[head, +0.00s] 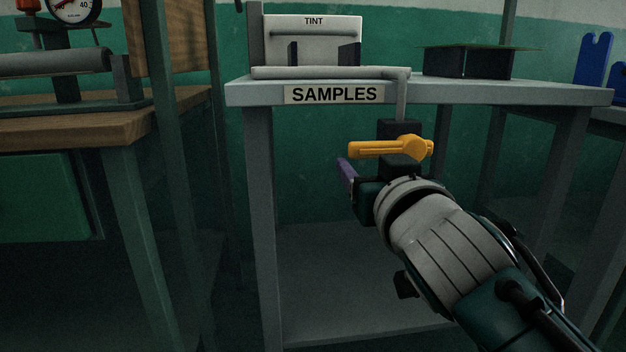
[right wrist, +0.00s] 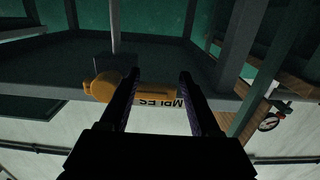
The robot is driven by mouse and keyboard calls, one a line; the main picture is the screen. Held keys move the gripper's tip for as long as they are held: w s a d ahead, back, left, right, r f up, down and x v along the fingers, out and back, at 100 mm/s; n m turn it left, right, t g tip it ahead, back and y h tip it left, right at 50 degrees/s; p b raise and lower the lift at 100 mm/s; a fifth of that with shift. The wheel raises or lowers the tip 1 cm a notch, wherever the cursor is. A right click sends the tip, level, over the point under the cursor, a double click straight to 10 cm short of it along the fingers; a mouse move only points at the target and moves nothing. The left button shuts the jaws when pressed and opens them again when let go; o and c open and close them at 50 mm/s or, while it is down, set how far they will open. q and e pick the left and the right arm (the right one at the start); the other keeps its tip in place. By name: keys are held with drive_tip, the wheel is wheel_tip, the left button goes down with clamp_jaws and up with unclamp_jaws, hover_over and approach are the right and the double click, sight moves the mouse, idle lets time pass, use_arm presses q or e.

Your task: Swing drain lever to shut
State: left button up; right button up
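The drain lever (head: 388,148) is a yellow-orange handle on a dark valve block below a grey pipe at the front of the samples table. It lies level, its hub on the right and its arm pointing left. My right gripper (head: 368,165) is just below and in front of it, one purple-lined finger showing left of the valve. In the right wrist view the fingers are apart, and the lever (right wrist: 154,91) shows across the gap, its hub (right wrist: 103,87) beyond the left finger. I cannot tell whether the fingers touch it. My left gripper is out of view.
The grey samples table (head: 540,92) carries a white TINT box (head: 312,27), and the pipe (head: 330,72) runs along its front. A dark flat-topped stand (head: 475,62) sits at the right. A wooden bench (head: 60,128) with a gauge stands at the left. Blue holders (head: 594,62) are at far right.

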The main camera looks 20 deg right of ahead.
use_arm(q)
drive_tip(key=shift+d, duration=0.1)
use_arm(e)
drive_tip(key=shift+w+r+t, duration=0.1)
drive_tip(key=shift+r+t, duration=0.3)
drive_tip(key=shift+r, duration=0.45)
drive_tip(key=shift+s+r, duration=0.15)
drive_tip(key=shift+s, duration=0.05)
drive_tip(key=shift+s+a+r+p, duration=0.15)
drive_tip(key=shift+s+a+p, duration=0.1)
drive_tip(key=shift+s+p, duration=0.4)
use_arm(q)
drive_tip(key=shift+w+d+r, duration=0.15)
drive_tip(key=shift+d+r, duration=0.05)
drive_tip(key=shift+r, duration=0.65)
use_arm(e)
drive_tip(key=v, duration=0.3)
drive_tip(key=f+v, duration=0.1)
drive_tip(key=v, duration=0.1)
drive_tip(key=shift+d, duration=0.15)
